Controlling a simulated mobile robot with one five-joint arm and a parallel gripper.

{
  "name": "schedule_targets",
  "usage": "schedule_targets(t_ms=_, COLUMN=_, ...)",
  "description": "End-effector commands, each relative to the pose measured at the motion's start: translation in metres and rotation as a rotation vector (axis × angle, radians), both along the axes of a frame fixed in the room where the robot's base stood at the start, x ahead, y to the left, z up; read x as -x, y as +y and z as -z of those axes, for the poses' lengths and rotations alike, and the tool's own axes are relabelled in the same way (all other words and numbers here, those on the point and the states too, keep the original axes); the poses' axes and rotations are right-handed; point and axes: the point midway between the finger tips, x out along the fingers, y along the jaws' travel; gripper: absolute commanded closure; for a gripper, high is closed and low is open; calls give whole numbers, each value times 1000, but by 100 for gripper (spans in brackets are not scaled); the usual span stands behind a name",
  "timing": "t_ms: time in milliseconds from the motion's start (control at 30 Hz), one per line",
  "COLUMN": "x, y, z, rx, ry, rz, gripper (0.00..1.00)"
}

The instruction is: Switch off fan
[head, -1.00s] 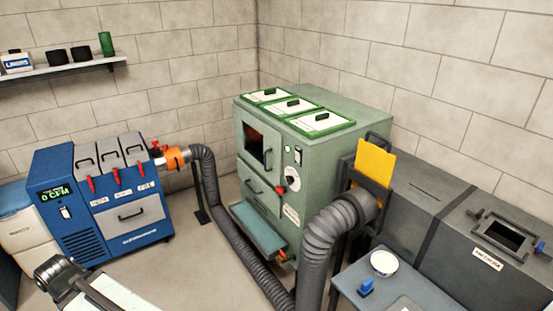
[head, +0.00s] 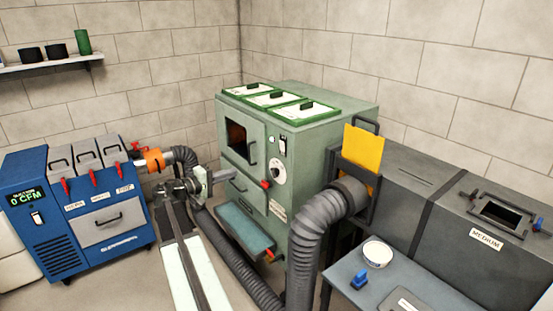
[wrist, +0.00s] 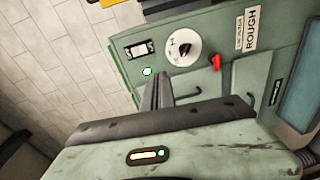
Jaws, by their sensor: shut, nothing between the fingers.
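The blue unit (head: 80,222) at the left shows "0 CFM" on its display, with a light rocker switch (head: 37,219) below. The green cabinet (head: 320,160) carries a rocker switch (head: 282,146), a lit green lamp and a round dial (head: 278,173); in the wrist view the switch (wrist: 139,49) and dial (wrist: 184,47) show near the top. Which unit is the fan I cannot tell for sure. My gripper (head: 228,175) is shut and empty, in front of the cabinet's left side. In the wrist view my gripper (wrist: 160,82) points toward the panel, below the lamp (wrist: 147,71).
A red lever (wrist: 215,62) sits beside the dial. Grey hoses (head: 318,235) run across the floor and up to the dark duct (head: 420,200). A yellow plate (head: 363,150) stands in the duct. A side table (head: 345,270) holds a white bowl (head: 376,254) and a blue item.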

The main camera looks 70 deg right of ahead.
Motion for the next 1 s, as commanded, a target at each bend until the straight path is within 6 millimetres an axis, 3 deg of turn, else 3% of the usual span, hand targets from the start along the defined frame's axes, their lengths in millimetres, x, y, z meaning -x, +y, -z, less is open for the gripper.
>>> schedule_targets(t_ms=33, x=17, y=-22, z=-6, rx=53, ry=46, rz=30, gripper=100)
schedule_targets(t_ms=100, x=32, y=-38, z=-21, rx=110, ry=97, rz=53, gripper=100)
schedule_targets(t_ms=233, x=43, y=-47, z=-33, rx=147, ry=134, rz=66, gripper=100)
schedule_targets(t_ms=567, x=44, y=-49, z=-35, rx=146, ry=133, rz=66, gripper=100)
schedule_targets(t_ms=667, x=51, y=-60, z=-37, rx=145, ry=133, rz=68, gripper=100)
schedule_targets(t_ms=1000, x=90, y=-121, z=-46, rx=145, ry=133, rz=70, gripper=100)
